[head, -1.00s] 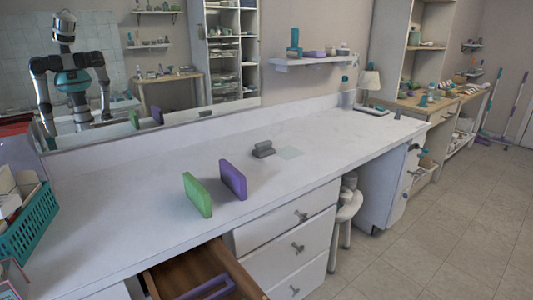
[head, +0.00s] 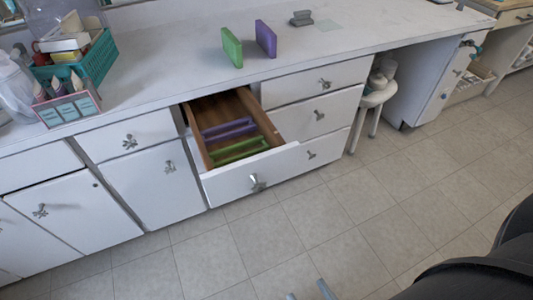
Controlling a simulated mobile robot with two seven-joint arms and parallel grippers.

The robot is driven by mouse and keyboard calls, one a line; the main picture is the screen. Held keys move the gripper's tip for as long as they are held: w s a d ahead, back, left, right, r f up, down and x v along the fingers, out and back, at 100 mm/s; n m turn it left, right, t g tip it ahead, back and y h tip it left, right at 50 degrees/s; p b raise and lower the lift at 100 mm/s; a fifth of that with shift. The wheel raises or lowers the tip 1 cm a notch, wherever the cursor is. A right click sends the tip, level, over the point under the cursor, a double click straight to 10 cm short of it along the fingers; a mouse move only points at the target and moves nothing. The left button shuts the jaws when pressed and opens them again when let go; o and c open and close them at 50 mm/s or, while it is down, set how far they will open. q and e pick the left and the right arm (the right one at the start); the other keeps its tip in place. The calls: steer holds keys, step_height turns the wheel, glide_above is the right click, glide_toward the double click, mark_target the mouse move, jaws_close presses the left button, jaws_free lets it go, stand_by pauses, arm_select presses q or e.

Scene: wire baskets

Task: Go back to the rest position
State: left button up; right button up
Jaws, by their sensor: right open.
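My right gripper (head: 309,291) shows only as two grey-blue fingertips at the bottom edge of the head view. They are apart with nothing between them, over the tiled floor and well below the drawer. My left gripper is out of view. The open drawer (head: 246,177) juts out of the white counter. A purple frame-like piece (head: 229,131) and a green one (head: 240,150) lie inside it. A green block (head: 232,48) and a purple block (head: 265,39) stand upright on the counter above the drawer.
A teal basket (head: 97,62) with boxes stands at the counter's left, with a small card display (head: 68,108) before it. A grey object (head: 301,18) lies farther back. A white stool (head: 377,98) stands under the counter. The floor (head: 300,220) before the cabinets is clear.

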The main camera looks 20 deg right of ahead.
steer(key=w+a+f+n+g+y, duration=0.1)
steer(key=w+a+n+g, duration=0.1)
steer(key=w+g, duration=0.3)
steer(key=w+a+n+g+y, duration=0.1)
steer(key=w+a+n+g, duration=0.15)
steer(key=w, duration=0.55)
steer(key=s+d+r+g+h, duration=0.3)
steer(key=s+d+r+g, duration=0.1)
steer(key=d+r+g, duration=0.2)
step_height(320, 180, down, 20)
steer(key=d, duration=0.1)
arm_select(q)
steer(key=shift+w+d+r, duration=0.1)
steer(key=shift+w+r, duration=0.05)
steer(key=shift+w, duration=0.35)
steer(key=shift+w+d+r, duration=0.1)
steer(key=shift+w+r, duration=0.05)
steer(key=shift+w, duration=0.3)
arm_select(e)
steer(key=s+d+f, duration=0.3)
steer(key=s+f, duration=0.3)
steer(key=f, duration=0.1)
steer(key=s+d+f+g, duration=0.1)
steer(key=s+d+f, duration=0.2)
steer(key=s+f, duration=0.2)
step_height(320, 180, down, 3)
steer(key=shift+s+r+n+h, duration=0.1)
steer(key=shift+s+n+h, duration=0.25)
steer(key=shift+s+h, duration=0.05)
